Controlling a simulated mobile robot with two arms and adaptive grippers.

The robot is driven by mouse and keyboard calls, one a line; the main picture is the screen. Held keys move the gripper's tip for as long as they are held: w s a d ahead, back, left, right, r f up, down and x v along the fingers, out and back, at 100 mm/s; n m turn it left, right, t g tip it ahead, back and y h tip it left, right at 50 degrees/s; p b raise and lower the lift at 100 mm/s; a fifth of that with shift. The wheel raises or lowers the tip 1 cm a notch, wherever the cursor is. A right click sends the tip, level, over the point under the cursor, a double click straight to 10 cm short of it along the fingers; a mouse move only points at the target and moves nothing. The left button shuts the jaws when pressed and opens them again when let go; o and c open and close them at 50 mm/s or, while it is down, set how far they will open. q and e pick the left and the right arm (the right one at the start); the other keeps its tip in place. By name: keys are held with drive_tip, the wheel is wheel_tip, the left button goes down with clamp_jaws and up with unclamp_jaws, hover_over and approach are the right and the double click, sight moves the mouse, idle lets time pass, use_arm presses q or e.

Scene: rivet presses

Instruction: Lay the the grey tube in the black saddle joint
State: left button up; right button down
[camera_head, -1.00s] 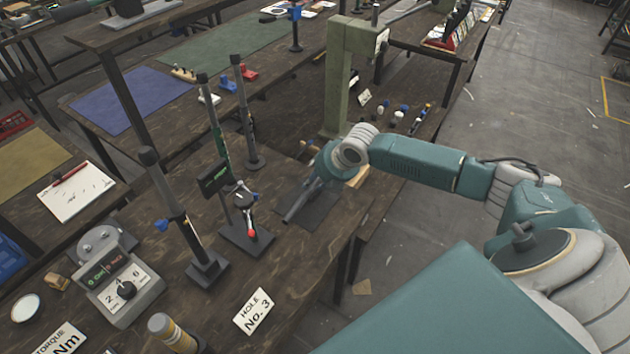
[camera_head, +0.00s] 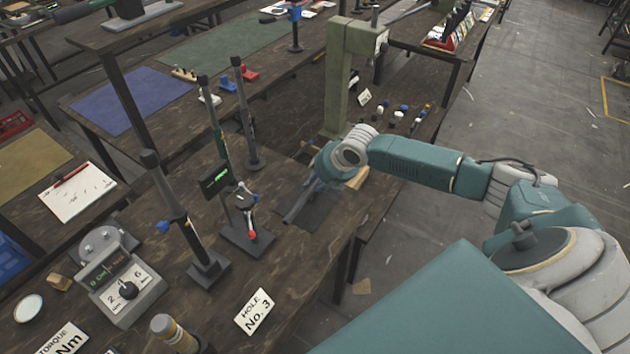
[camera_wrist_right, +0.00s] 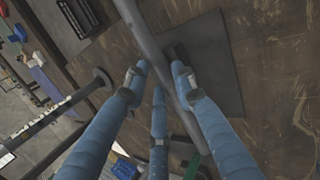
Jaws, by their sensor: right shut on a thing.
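The grey tube (camera_wrist_right: 143,28) is a long, slim bar that slants through the right wrist view between my fingers. In the head view its near end (camera_head: 296,208) sticks out below my right gripper (camera_head: 320,182). My right gripper (camera_wrist_right: 160,82) is shut on the tube, over a flat dark plate (camera_wrist_right: 222,70) on the bench. A small dark block on the plate, beside the tube, may be the black saddle joint (camera_wrist_right: 178,52); its shape is partly hidden by the tube and fingers. I cannot tell whether the tube touches it. My left gripper is out of view.
A stand with a red-tipped part (camera_head: 248,235) and a dark post on a base (camera_head: 207,268) stand left of the plate. A tall green-grey press frame (camera_head: 337,85) rises behind my gripper. The bench (camera_head: 330,255) is bare near the plate's front.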

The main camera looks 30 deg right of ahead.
use_arm(q)
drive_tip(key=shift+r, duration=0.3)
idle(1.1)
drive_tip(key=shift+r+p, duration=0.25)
drive_tip(key=shift+p, duration=0.2)
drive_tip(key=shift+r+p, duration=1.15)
drive_tip(key=shift+p, duration=0.05)
idle(4.1)
idle(0.6)
